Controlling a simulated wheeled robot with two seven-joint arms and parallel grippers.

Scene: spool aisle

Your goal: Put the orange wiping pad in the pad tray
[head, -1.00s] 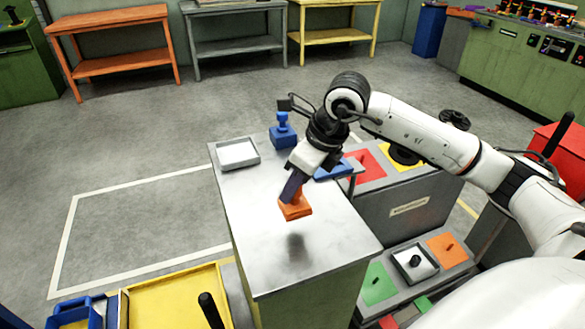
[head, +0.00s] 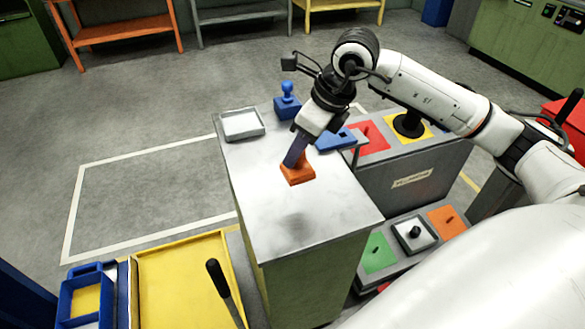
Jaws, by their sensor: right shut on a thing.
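The orange wiping pad (head: 298,176) is held by my right gripper (head: 297,158), which is shut on it and points down. The pad is above the metal worktop (head: 300,222), with a soft shadow on the top nearer the front. The pad tray looks to be the shallow grey tray with a pale inside (head: 241,124) at the worktop's back left corner. It looks empty and lies to the left of and behind the pad. My left gripper is not in view.
A blue knobbed block (head: 287,104) stands at the worktop's back edge, right of the tray. A blue piece (head: 335,140) lies behind my right gripper. A bench with red and yellow squares (head: 371,136) adjoins on the right. A yellow cart (head: 180,280) stands at front left.

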